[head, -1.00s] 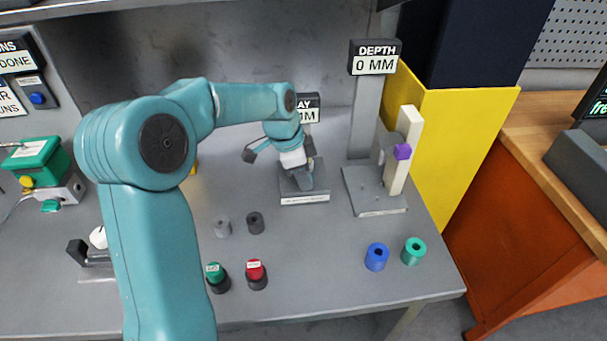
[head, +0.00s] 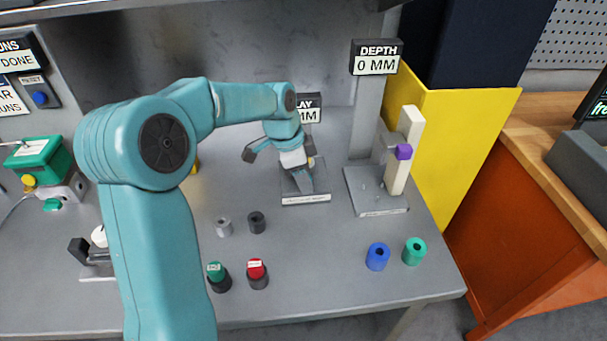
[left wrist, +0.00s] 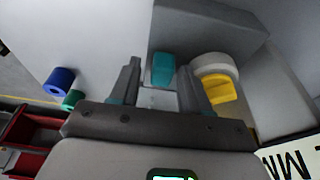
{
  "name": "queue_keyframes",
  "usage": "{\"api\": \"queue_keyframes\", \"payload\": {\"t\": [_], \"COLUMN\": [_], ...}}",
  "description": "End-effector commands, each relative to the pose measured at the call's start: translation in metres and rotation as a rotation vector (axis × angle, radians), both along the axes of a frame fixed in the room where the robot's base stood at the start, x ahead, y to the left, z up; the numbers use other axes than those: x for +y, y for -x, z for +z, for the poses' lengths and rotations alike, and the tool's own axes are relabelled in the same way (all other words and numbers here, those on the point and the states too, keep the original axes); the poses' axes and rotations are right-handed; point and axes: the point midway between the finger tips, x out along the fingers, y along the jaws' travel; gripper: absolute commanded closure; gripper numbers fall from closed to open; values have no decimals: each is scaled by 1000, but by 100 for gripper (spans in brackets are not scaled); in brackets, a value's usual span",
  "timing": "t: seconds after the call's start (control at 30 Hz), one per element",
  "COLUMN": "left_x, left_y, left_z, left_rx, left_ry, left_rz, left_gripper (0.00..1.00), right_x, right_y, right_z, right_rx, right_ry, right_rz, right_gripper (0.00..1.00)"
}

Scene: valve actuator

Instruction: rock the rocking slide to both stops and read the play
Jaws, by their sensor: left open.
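The play fixture stands at the back middle of the bench, its grey base plate (head: 306,198) showing below my left gripper (head: 303,180). The gripper hides most of the slide in the head view. In the left wrist view, a teal block (left wrist: 163,70) shows between the open fingers of my left gripper (left wrist: 159,72), with no clear contact. A yellow piece (left wrist: 222,91) and a white round part (left wrist: 215,66) sit beside the right finger. The play display (head: 308,108) is partly covered by my arm; only "LAY" and "MM" show, and its number is hidden. My right gripper is out of view.
A depth stand with a cream upright (head: 405,150) and purple knob (head: 403,152) stands close on the right. The depth display (head: 376,58) reads 0 MM.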

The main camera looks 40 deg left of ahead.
Motion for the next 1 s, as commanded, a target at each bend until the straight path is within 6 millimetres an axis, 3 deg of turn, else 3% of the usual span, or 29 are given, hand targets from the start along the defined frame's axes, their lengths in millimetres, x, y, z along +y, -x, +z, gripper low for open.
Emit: {"api": "queue_keyframes", "payload": {"t": [0.23,0.37,0.8,1.0], "left_x": [3,5,21,25], "left_y": [-1,1,25,33], "left_z": [2,15,122,151], "left_rx": [-8,-12,-9,-5], "left_ry": [-7,-10,-6,-5], "left_rz": [3,4,2,1], "left_gripper": [45,45,45,45], "right_x": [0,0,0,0], "right_y": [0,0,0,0], "right_z": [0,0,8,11], "right_rx": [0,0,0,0], "right_ry": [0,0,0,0], "right_rz": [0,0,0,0], "right_gripper": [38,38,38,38]}}
